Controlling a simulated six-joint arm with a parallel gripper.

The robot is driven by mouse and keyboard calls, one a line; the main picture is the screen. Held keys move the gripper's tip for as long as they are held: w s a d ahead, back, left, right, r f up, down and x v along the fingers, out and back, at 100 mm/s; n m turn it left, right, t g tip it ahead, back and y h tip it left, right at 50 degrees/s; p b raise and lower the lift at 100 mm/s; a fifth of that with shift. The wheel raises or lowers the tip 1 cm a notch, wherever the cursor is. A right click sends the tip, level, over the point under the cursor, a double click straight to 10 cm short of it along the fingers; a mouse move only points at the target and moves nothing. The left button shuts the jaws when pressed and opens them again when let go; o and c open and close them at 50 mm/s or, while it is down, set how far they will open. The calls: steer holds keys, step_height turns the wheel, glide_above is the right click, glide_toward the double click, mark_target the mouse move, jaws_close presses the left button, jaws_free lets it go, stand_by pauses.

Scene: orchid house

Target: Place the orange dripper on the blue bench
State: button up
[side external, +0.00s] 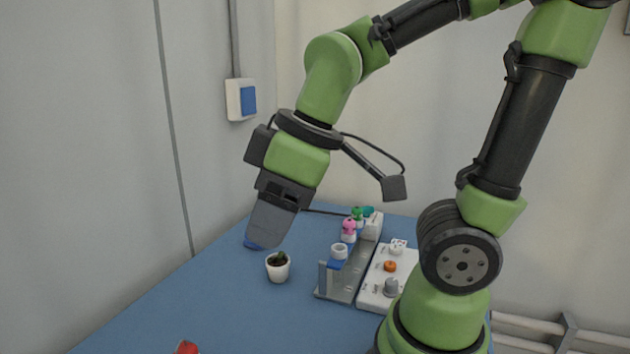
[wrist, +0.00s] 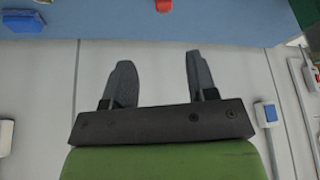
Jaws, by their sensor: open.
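My gripper (side external: 270,225) hangs above the far left edge of the blue bench (side external: 165,305). In the wrist view its two grey fingers (wrist: 158,66) stand apart with nothing between them. A small orange round piece (side external: 390,266) sits on a white panel box right of the rack; I cannot tell whether it is the dripper. A red-orange piece (side external: 187,347) lies at the front of the bench, cut off by the picture edge. A red-orange piece also shows on the bench in the wrist view (wrist: 164,5), partly cut off.
A grey rack (side external: 347,284) holds pink (side external: 349,227) and green-topped pieces. The white panel box (side external: 375,290) stands beside it. A white pot with a plant (side external: 278,267) stands near my gripper. A blue object (wrist: 24,21) lies by the bench edge. The bench's front left is mostly clear.

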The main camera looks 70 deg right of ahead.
steer(key=s+d+r+m+t, duration=0.1)
steer(key=s+r+m+t, duration=0.1)
steer(key=m, duration=0.6)
steer(key=shift+s+d+r+t, duration=0.4)
steer(key=shift+s+r, duration=0.45)
steer(key=shift+s, duration=0.4)
